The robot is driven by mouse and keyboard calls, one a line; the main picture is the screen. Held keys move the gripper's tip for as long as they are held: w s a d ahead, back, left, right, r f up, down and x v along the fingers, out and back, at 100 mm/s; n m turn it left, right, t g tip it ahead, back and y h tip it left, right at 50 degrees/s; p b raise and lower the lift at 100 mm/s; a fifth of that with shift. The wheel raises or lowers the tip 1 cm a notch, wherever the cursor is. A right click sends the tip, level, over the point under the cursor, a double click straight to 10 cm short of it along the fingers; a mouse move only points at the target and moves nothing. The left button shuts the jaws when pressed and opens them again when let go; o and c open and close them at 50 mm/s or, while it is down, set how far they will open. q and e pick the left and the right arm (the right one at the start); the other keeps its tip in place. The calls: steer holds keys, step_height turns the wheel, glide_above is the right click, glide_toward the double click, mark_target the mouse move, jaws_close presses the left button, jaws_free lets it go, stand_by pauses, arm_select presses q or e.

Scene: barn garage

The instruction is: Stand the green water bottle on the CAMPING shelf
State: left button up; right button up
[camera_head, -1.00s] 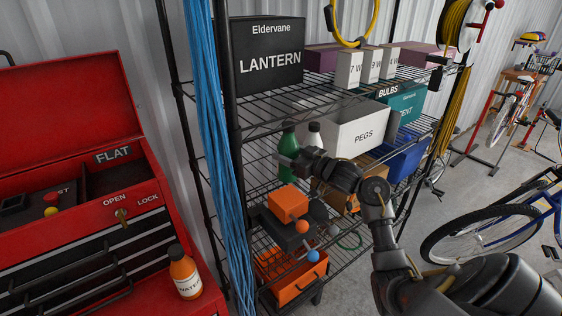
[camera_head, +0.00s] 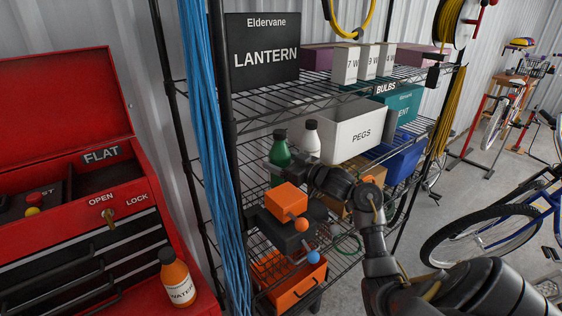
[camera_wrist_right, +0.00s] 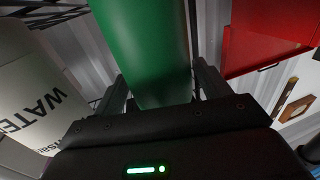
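The green water bottle (camera_head: 279,152), with a dark cap, is upright at the rack's middle level. My right gripper (camera_head: 291,166) reaches it from the right and is shut around its body. In the right wrist view the green bottle (camera_wrist_right: 143,45) fills the space between the two fingers (camera_wrist_right: 163,88). Its base is hidden in the head view, so I cannot tell whether it touches the wire shelf (camera_head: 262,120). A white water bottle (camera_head: 311,142) stands just right of it and shows in the wrist view (camera_wrist_right: 38,100). No CAMPING label is readable. My left gripper is out of view.
A PEGS bin (camera_head: 350,140) and blue bin (camera_head: 402,158) lie to the right. An orange-and-black item (camera_head: 287,198) sits below, near the front. Blue cords (camera_head: 208,150) hang at the rack's left. A red tool chest (camera_head: 60,110) and orange bottle (camera_head: 177,280) are at left.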

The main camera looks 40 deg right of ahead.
steer(key=shift+o, duration=0.3)
steer(key=shift+r, duration=0.15)
steer(key=shift+s, duration=0.15)
steer(key=b+v, duration=0.2)
steer(key=v, duration=0.9)
steer(key=shift+s, duration=0.35)
steer(key=shift+d, duration=0.15)
